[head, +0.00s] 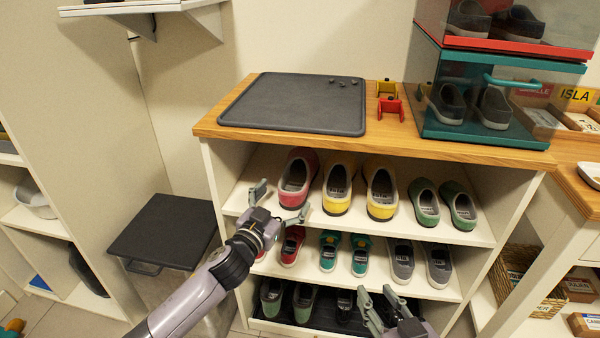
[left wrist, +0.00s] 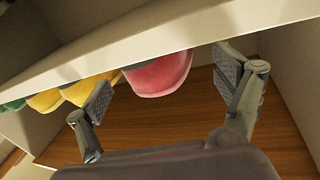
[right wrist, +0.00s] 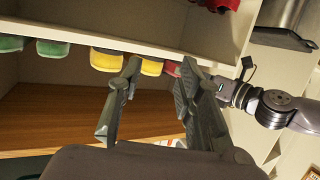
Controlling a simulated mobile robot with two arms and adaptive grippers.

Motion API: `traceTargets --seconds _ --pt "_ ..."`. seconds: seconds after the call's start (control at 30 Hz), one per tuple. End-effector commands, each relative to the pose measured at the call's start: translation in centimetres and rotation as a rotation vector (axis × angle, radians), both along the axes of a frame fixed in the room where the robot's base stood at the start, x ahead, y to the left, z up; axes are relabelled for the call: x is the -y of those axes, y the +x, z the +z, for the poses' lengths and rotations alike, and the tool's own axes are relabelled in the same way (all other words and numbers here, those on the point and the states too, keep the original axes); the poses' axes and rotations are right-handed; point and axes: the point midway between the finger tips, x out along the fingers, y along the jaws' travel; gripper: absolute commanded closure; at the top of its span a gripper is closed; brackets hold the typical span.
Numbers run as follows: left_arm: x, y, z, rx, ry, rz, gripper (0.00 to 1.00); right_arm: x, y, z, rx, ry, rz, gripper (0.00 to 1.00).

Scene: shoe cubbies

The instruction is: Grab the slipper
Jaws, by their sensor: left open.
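A red slipper (head: 294,181) with a grey lining stands at the left end of the upper shelf, heel outward. My left gripper (head: 279,203) is open just in front of it. In the left wrist view the slipper's red heel (left wrist: 160,74) shows between and beyond the two spread fingers (left wrist: 165,88); I see no finger touching it. My right gripper (head: 382,305) is low in front of the lower shelves. In the right wrist view its fingers (right wrist: 160,75) stand apart with nothing between them.
A yellow pair (head: 381,194) and a green pair (head: 458,206) stand to the right on the same shelf. Red, teal (head: 328,252) and grey shoes (head: 438,266) fill the shelf below. The cubby's left side wall (head: 222,170) is close to my left gripper.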

Motion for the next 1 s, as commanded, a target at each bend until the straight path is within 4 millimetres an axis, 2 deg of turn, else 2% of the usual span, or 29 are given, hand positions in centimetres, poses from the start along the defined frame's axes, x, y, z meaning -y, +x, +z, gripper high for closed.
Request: traceTargets --seconds 0.17,0.4,0.53,0.83,1.0 --pt "0.5 1.0 0.1 0.002 0.0 -0.001 0.12 -0.4 0.5 1.3 0.079 0.02 0.005 0.67" --pt "1.7 3.7 0.3 0.001 0.0 0.0 0.12 -1.2 1.3 5.6 0.311 0.078 0.02 0.67" --pt "2.1 4.5 0.4 -0.001 -0.001 -0.001 0.12 -1.4 1.3 7.2 0.39 0.099 0.025 0.67" --pt "2.2 4.8 0.4 -0.001 -0.001 -0.001 0.12 -1.5 1.2 7.8 0.418 0.106 0.026 0.67" --pt "2.2 4.8 0.4 -0.001 -0.001 -0.001 0.22 -1.5 1.2 7.8 0.416 0.106 0.026 0.67"
